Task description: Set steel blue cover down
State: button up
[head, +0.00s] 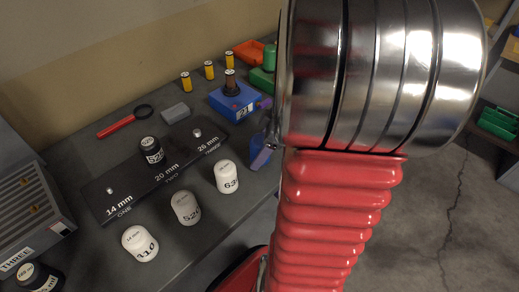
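No steel blue cover can be picked out for certain. A blue box (226,106) with a dark brown bottle (231,84) on top stands on the grey bench. A small blue piece (257,146) shows at the left edge of my arm, mostly hidden by it; I cannot tell what it belongs to. Two greyish-purple tips, one beside the blue box and one below the blue piece, poke out from behind my arm. They may be my gripper's fingers, but the gripper itself is hidden, so its grip cannot be seen.
White caps (187,208) stand in front. A magnifier (125,121), grey block (176,113), yellow cylinders (209,70) and orange tray (249,52) lie behind. A grey unit (28,205) stands left.

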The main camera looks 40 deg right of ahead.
jog(key=v, duration=1.2)
dwell(0.7)
jog(key=a+r+m+t+h, duration=0.2)
jog(key=a+m, duration=0.5)
jog(key=a, duration=1.9)
jog(key=shift+s+r+h, duration=0.15)
jog(key=shift+r+h, duration=0.15)
jog(key=shift+r, duration=0.15)
